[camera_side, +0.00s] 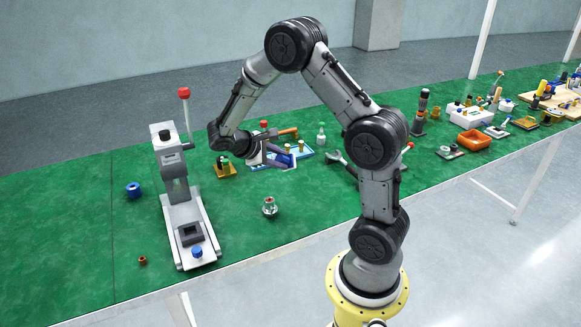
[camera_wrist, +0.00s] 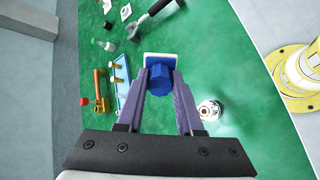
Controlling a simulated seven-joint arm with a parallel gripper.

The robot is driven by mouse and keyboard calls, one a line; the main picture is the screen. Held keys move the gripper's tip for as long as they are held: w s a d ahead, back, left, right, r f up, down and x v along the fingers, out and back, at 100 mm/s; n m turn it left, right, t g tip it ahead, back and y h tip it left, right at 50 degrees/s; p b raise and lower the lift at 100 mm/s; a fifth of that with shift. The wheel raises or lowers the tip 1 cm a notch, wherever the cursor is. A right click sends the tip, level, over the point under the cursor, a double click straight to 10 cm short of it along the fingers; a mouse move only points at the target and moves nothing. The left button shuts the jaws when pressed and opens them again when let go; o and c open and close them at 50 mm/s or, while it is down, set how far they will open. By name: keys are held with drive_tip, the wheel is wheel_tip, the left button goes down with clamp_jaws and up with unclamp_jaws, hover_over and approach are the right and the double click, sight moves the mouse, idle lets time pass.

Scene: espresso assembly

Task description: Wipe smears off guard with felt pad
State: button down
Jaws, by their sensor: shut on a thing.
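My gripper (camera_wrist: 160,82) has its purple fingers closed on a blue block with a white flat base, which looks like the felt pad (camera_wrist: 160,73). The white part shows beyond the fingertips, above the green mat. I cannot tell which thing is the guard, and no smears can be made out.
A grey press (camera_side: 184,215) with a red-knobbed lever stands at left. A silver fitting (camera_side: 270,207) stands nearer the front edge; the wrist view shows it right of the fingers (camera_wrist: 210,110). A bottle (camera_side: 321,135) stands behind the tray. Open green mat lies around the fitting.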

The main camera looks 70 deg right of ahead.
drive_tip(key=w+a+f+n+t+h, duration=0.1)
drive_tip(key=w+a+n+t, duration=0.4)
drive_tip(key=a, duration=0.3)
drive_tip(key=w+a+f+n+t+h, duration=0.1)
drive_tip(key=w+a+n+t, duration=0.2)
drive_tip(key=a+n+t, duration=0.3)
drive_tip(key=w+a+f+n+t+h, duration=0.1)
drive_tip(key=w+a+f+n+t, duration=0.2)
drive_tip(key=a+t, duration=0.45)
drive_tip(key=w+a+r+g, duration=0.1)
drive_tip(key=w, duration=0.8)
drive_tip(key=shift+r+h, duration=0.25)
drive_tip(key=shift+h, duration=0.15)
drive_tip(key=shift+a, duration=0.15)
drive_tip(key=shift+w+d, duration=0.45)
drive_tip(key=shift+d, duration=0.1)
